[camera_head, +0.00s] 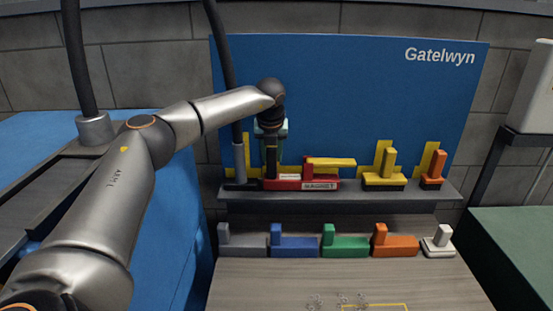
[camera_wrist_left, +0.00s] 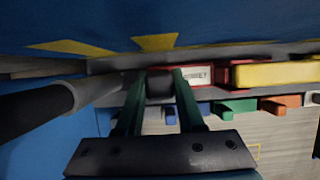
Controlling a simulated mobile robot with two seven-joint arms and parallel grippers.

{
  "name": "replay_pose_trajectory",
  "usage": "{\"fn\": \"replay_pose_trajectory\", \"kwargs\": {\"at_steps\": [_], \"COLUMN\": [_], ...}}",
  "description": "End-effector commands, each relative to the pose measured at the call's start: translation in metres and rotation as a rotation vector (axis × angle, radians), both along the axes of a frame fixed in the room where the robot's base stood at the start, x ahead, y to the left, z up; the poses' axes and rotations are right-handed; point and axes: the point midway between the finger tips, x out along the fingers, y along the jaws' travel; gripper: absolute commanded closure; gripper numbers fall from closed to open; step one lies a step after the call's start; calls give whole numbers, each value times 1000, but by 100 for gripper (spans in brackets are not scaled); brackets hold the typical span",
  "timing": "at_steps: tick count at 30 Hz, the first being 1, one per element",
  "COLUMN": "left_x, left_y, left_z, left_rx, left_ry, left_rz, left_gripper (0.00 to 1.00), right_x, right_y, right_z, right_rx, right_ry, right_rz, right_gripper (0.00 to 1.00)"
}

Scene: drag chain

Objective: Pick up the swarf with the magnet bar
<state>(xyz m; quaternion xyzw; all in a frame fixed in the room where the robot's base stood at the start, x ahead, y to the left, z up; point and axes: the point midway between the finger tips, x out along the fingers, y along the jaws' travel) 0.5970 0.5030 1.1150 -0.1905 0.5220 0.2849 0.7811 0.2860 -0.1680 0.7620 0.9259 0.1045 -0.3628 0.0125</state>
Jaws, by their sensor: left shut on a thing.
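The magnet bar (camera_head: 320,186) is red with a white "MAGNET" label and sits on the dark shelf against the blue board. It also shows in the left wrist view (camera_wrist_left: 196,76). My left gripper (camera_head: 270,165) points down at the bar's left end. In the left wrist view its two green fingers (camera_wrist_left: 159,80) are shut on a dark upright block, apparently the bar's handle. The swarf (camera_head: 341,299) is a few small grey curls on the wooden bench, near a yellow outline (camera_head: 375,305). My right gripper is not in view.
A yellow-handled tool (camera_head: 385,180) and an orange one (camera_head: 432,183) stand to the right on the shelf (camera_head: 350,202). Below is a row of grey, blue, green (camera_head: 345,246), orange and white blocks. A dark vertical pipe (camera_head: 239,165) stands close left of my gripper.

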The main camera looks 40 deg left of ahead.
Motion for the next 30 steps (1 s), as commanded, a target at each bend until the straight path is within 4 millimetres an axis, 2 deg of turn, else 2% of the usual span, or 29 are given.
{"fn": "replay_pose_trajectory", "kwargs": {"at_steps": [4, 6, 7, 10, 15, 17, 21, 27, 30], "left_x": [0, 1, -1, -11, -35, -44, -65, -84, -88], "left_y": [0, 0, -3, -14, -41, -53, -75, -98, -103], "left_z": [18, 33, 34, 49, 92, 91, 105, 120, 124], "left_rx": [-1, -1, -2, 0, 1, 0, 2, -1, 0], "left_ry": [-2, -5, -4, -7, -8, -6, -6, -3, -3], "left_rz": [1, 1, -2, -4, -5, -6, -4, -2, 0], "left_gripper": [100, 100, 100, 100, 100, 100, 100, 100, 100], "right_x": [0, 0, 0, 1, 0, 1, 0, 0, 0], "right_y": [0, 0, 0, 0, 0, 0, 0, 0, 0], "right_z": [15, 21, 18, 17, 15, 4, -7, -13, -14], "right_rx": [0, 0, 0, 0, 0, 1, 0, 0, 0], "right_ry": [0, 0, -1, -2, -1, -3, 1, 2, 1], "right_rz": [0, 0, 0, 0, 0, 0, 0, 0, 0], "right_gripper": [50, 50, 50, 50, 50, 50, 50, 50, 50]}}
